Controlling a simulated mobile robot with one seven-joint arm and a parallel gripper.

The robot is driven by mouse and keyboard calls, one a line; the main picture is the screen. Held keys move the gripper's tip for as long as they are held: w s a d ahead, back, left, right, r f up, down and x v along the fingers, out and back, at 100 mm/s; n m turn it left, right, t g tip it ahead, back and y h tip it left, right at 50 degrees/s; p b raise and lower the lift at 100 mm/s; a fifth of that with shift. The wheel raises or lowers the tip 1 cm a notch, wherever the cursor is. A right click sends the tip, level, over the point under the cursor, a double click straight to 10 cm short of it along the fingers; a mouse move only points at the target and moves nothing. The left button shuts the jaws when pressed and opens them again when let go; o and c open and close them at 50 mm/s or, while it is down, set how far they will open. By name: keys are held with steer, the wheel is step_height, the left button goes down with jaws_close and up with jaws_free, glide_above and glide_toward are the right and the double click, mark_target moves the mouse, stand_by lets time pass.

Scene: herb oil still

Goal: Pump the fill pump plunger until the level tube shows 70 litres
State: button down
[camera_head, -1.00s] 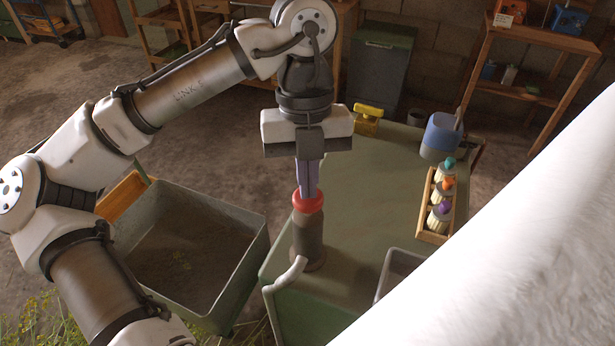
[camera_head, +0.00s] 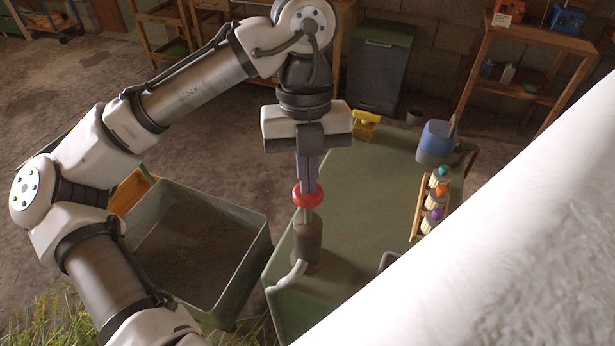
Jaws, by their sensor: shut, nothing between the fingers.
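The fill pump stands at the near left of the green table, a dark upright cylinder (camera_head: 307,243) with a pale curved spout. Its plunger has a red knob (camera_head: 307,197) raised above the cylinder, with a short length of rod showing between them. My gripper (camera_head: 307,188) points straight down over the plunger. Its fingers are shut with nothing between them, and their tips are at the top of the red knob. I cannot tell whether they touch it. I see no level tube in this view, so the litre reading is hidden.
A green open bin (camera_head: 250,262) stands left of the green table (camera_head: 365,190). A rack of stoppered bottles (camera_head: 418,215), a blue container (camera_head: 436,143) and a yellow object (camera_head: 366,125) are on the table's far and right parts. A white surface blocks the lower right.

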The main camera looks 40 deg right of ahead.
step_height(320, 180, up, 6)
steer(key=p, duration=0.5)
steer(key=shift+f, duration=0.1)
step_height(320, 180, up, 2)
steer(key=shift+r, duration=0.1)
